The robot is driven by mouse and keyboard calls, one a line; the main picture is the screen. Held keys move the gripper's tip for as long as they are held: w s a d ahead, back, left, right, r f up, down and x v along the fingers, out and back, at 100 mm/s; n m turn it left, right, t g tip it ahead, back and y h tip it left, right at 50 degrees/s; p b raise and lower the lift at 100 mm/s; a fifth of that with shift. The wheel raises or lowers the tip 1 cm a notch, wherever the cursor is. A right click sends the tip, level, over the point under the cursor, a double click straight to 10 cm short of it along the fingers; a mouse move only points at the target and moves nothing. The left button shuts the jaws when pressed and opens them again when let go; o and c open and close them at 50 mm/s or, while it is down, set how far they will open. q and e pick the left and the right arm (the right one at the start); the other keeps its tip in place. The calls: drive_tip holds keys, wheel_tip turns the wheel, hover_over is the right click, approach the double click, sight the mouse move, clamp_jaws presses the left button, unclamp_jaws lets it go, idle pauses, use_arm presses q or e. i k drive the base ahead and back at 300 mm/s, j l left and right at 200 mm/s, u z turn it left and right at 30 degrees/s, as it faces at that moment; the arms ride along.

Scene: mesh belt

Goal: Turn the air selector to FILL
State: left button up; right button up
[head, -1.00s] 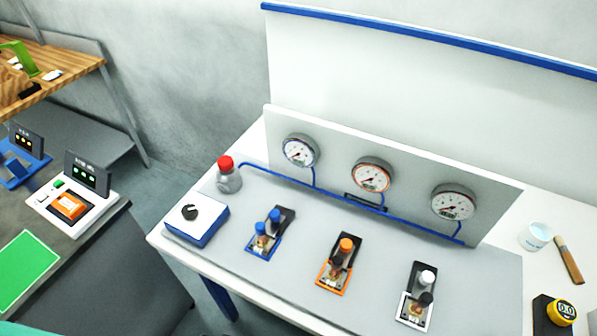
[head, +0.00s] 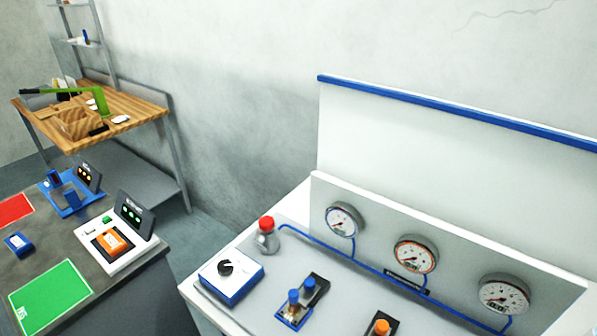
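The likely air selector is a black knob (head: 225,268) on top of a blue-and-white box (head: 236,280) at the left front corner of the white bench. Its markings are too small to read, so I cannot tell which position it points to. A blue air line (head: 350,259) runs from near a grey bottle with a red cap (head: 267,238) along the gauge panel. Neither of my grippers shows in the head view.
Three round gauges stand on the panel (head: 375,225) behind. A blue-capped valve unit (head: 302,300) and an orange-capped one (head: 379,328) sit right of the selector box. At left, a dark table holds a white device (head: 115,245) and a green mat (head: 50,297). A gap separates table and bench.

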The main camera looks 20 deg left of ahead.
sight(225, 267)
drive_tip(key=u, duration=1.05)
